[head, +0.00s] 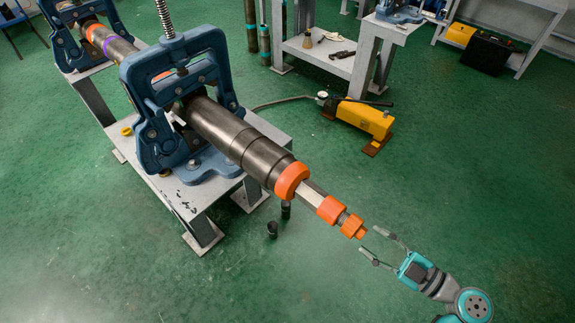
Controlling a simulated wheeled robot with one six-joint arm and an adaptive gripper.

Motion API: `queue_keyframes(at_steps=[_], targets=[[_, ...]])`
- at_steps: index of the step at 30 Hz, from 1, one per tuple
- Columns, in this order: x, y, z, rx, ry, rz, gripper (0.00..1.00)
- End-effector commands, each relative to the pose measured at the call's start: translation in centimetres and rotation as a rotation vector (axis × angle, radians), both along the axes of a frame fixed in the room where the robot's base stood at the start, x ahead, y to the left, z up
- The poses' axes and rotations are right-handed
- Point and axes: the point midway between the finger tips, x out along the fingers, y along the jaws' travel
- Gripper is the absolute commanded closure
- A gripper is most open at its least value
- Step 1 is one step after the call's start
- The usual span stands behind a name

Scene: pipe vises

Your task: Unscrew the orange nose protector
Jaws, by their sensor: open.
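The orange nose protector (353,226) sits at the free end of a long steel pipe tool, on its thin tip. Behind it on the same shaft are an orange collar (330,210) and a larger orange ring (291,180) at the end of the thick barrel (238,141). A blue pipe vise (180,95) on a grey stand clamps the barrel. My gripper (374,247) is open and empty, just right of and below the nose protector, its two fingers pointing toward it. A small gap shows between the fingertips and the protector.
A second blue vise (85,33) holds the pipe's far end. A yellow pump (363,118) with a hose lies on the green floor. Small dark cylinders (272,229) stand below the barrel. The floor around my gripper is clear.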

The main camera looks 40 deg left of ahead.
Motion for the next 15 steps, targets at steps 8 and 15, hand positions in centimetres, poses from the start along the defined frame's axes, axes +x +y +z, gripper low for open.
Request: queue_keyframes(at_steps=[8,15], targets=[[0.02,0.0,-0.03,0.011,0.325,0.0,0.53],[0.03,0.0,-0.05,0.02,0.61,0.0,0.53]])
